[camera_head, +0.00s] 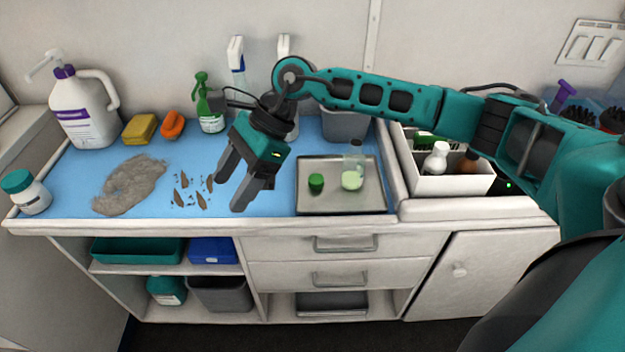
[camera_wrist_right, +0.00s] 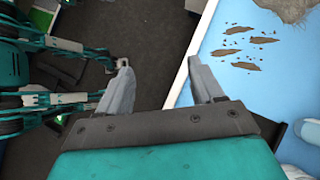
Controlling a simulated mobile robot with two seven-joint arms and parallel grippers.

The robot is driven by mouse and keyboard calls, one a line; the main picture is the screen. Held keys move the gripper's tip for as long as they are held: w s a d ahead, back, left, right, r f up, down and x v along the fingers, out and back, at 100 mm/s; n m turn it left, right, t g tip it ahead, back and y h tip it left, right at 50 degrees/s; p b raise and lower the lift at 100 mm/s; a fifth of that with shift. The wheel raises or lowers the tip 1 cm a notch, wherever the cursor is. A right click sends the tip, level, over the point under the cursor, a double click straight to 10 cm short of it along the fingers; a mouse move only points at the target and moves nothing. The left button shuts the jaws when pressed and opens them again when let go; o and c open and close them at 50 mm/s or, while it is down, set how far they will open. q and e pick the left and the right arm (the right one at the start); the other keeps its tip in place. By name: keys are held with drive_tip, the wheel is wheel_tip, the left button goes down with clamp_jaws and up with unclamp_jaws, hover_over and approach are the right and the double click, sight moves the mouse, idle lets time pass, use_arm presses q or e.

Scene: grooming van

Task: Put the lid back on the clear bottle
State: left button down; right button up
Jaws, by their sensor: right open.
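The clear bottle (camera_head: 354,162) stands upright on the metal tray (camera_head: 340,204), with pale green contents at its bottom and no lid on top. A green lid (camera_head: 316,182) sits on the same tray, to the left of the bottle and apart from it. My right gripper (camera_head: 229,194) is open and empty, left of the tray and above the front part of the blue mat. Its two spread fingers (camera_wrist_right: 163,82) also show in the right wrist view, with nothing between them. Neither bottle nor lid can be made out in that view.
On the blue mat (camera_head: 266,208) lie grey fur (camera_head: 130,185) and several brown scraps (camera_head: 203,201). A large white jug (camera_head: 82,112), sponges and spray bottles (camera_head: 210,108) stand along the back. A white box (camera_head: 452,184) with bottles is right of the tray.

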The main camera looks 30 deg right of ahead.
drive_tip(key=w+d+r+h, duration=0.1)
drive_tip(key=d+h, duration=0.3)
drive_tip(key=d, duration=0.5)
drive_tip(key=w+d+r+n+h, duration=0.1)
drive_tip(key=d+h, duration=0.3)
drive_tip(key=d, duration=0.5)
drive_tip(key=shift+w+r, duration=0.25)
drive_tip(key=shift+w, duration=0.4)
hover_over(316, 178)
wheel_tip(316, 178, down, 8)
drive_tip(key=shift+r, duration=0.15)
wheel_tip(316, 178, down, 5)
drive_tip(key=shift+f, duration=0.1)
